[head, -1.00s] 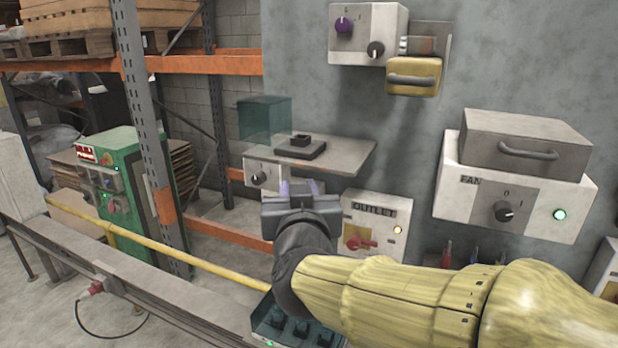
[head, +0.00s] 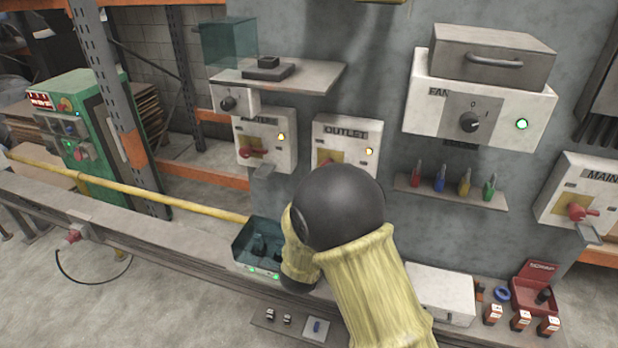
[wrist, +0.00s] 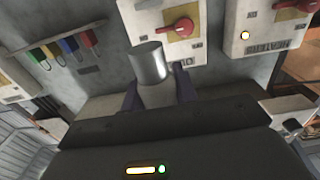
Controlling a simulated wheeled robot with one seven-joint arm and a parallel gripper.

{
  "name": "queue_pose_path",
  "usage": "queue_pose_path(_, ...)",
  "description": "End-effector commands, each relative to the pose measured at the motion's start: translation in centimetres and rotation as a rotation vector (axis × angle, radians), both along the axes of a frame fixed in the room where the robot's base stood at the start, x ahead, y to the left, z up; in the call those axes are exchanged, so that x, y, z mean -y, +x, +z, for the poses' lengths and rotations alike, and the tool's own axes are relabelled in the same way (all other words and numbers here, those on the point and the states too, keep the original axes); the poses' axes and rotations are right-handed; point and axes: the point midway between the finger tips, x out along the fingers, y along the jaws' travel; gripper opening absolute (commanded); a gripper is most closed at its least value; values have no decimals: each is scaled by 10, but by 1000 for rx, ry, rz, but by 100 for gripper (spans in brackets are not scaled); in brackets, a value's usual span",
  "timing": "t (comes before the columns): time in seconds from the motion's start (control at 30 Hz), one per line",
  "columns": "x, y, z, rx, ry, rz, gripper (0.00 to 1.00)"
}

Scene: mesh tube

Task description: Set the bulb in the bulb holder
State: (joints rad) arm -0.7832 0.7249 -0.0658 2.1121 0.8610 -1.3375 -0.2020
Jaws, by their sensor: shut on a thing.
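In the wrist view my gripper (wrist: 158,86) is shut on a pale piece with a shiny metal cylinder at its end, which I take to be the bulb (wrist: 148,62). The cylinder sticks out beyond the dark fingers, in front of the wall panels. In the head view my arm hides the bulb and most or all of the gripper. A black square base with a small block (head: 268,68) sits on the wall shelf; I cannot tell whether it is the bulb holder.
A teal see-through cover (head: 230,43) stands on the shelf (head: 318,76). Below are the outlet panel (head: 360,133) and another switch panel. An open teal box (head: 250,255) with dark pieces is left of my arm.

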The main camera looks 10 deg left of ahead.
Motion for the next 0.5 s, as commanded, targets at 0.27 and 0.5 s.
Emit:
queue_pose_path(0.27, 61, 6, -112, -6, -10, -139, 7)
queue_pose_path(0.5, 124, -5, -197, -6, -12, -192, 7)
